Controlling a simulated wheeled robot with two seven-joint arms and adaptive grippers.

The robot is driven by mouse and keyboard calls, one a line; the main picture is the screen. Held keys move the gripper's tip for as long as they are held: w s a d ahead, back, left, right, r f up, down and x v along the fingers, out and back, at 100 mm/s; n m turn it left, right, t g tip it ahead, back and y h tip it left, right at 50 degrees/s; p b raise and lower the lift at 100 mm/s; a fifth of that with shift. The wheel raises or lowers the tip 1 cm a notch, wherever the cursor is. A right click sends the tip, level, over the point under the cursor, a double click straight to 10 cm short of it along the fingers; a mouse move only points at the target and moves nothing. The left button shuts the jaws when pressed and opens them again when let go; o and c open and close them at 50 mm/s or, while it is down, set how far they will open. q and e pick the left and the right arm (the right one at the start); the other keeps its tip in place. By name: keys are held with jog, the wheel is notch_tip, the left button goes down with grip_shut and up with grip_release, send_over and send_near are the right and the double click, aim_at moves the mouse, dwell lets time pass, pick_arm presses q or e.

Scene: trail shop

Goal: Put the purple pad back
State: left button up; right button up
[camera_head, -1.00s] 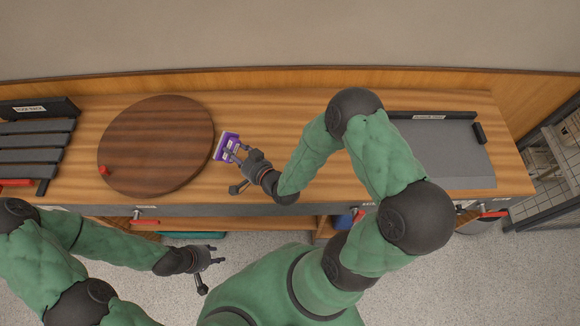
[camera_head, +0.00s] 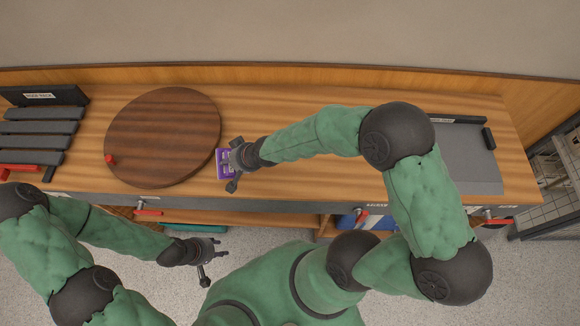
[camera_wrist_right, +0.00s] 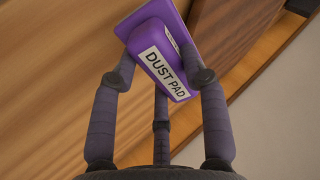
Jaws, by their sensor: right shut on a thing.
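The purple pad (camera_head: 225,164) is at the right edge of the round dark wooden board, partly hidden by my right gripper in the head view. In the right wrist view the pad (camera_wrist_right: 158,62) is a purple block with a white "DUST PAD" label. My right gripper (camera_head: 232,163) is shut on it; its fingers (camera_wrist_right: 160,70) sit around the pad's sides. Whether the pad touches the counter is unclear. My left gripper (camera_head: 220,248) is in front of the counter, low over the floor, its fingers apart and empty.
The round board (camera_head: 163,130) lies on the wooden counter (camera_head: 270,110), with a small red knob (camera_head: 110,158) on it. A dark slatted rack (camera_head: 40,130) with a label stands at the left. A grey tray (camera_head: 470,165) lies at the right, partly behind my right arm.

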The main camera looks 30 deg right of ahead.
jog(key=s+d+r+n+g+h, duration=0.1)
jog(key=s+d+r+g+h, duration=0.1)
jog(key=s+r+g, duration=0.3)
jog(key=s+d+r+n+g+h, duration=0.1)
jog(key=s+d+r+h, duration=0.2)
jog(key=s, duration=0.4)
jog(key=shift+y, duration=0.5)
jog(key=w+d+f+b, duration=0.1)
jog(key=d+f, duration=0.1)
jog(key=d, duration=0.2)
jog(key=w+d+f+b, duration=0.2)
jog(key=d+f, duration=0.1)
jog(key=d, duration=0.1)
jog(key=w+d+f+b, duration=0.1)
jog(key=w+d+f, duration=0.1)
jog(key=d+f, duration=0.1)
jog(key=shift+w+d+f+b, duration=0.25)
jog(key=shift+d+b, duration=0.15)
jog(key=shift+d, duration=0.2)
notch_tip(320, 180, down, 4)
jog(key=shift+w+d+r+b, duration=0.15)
jog(key=shift+r+b, duration=0.1)
jog(key=shift+b, duration=0.5)
jog(key=shift+r, duration=0.1)
